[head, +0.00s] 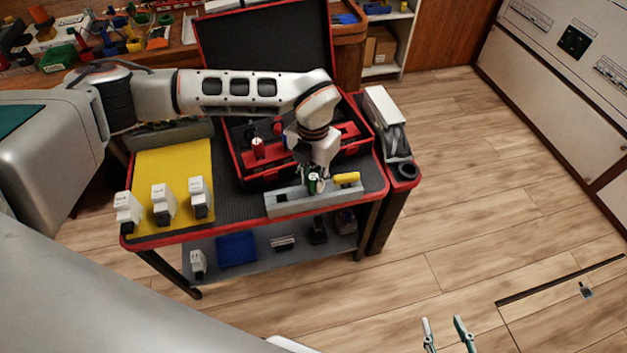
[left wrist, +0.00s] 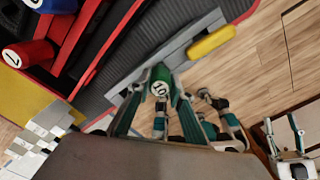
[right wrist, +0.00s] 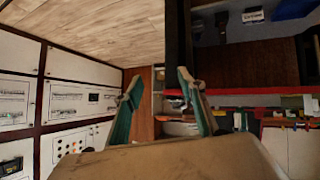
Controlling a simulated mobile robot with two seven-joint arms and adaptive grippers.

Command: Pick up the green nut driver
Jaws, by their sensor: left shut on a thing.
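The green nut driver (head: 313,183) stands at the grey rack (head: 285,203) along the cart's front edge. Its round green top, marked 10, faces the camera in the left wrist view (left wrist: 161,80). My left gripper (head: 314,178) reaches down over it and is shut on it, one finger on each side. The driver's lower part is hidden. My right gripper (head: 447,330) is open and empty over the floor, well away from the cart; its spread fingers also show in the right wrist view (right wrist: 162,100).
A yellow-handled tool (head: 346,179) lies just right of the green driver on the rack. Behind is an open red-edged case with a red driver (head: 258,148). Several white breakers (head: 163,202) stand left on the yellow mat (head: 172,165).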

